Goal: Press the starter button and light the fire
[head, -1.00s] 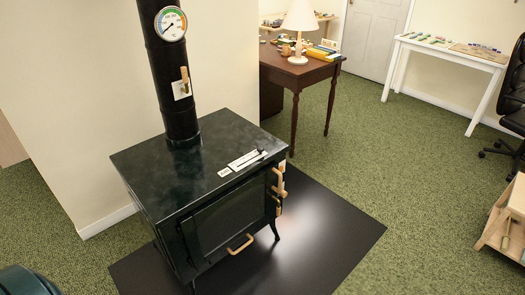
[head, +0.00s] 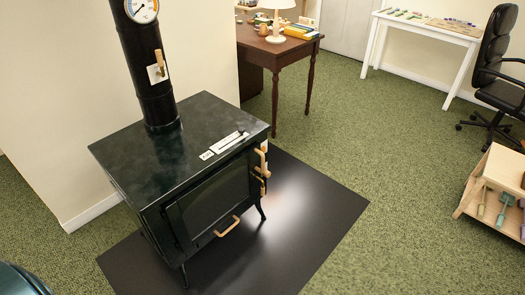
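A dark green-black stove (head: 190,175) stands on a black floor mat (head: 322,205). Its glass door (head: 213,196) looks closed and dark, with no flame visible. A wooden handle (head: 227,227) is low on the front, and more wooden handles (head: 262,160) are at the front right edge. A pale label plate with a dark slider (head: 229,142) lies on the top. The flue pipe (head: 147,75) carries a round dial gauge (head: 142,9) and a plate with a wooden lever (head: 158,69). I cannot make out which part is the starter button. Neither gripper is in view.
A brown desk (head: 285,47) with a white lamp (head: 276,18) stands behind. A white table (head: 425,29) and black office chair (head: 498,75) are at the back right. A wooden shelf unit (head: 495,190) with tools is at the right edge. Green carpet (head: 400,140) between is clear.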

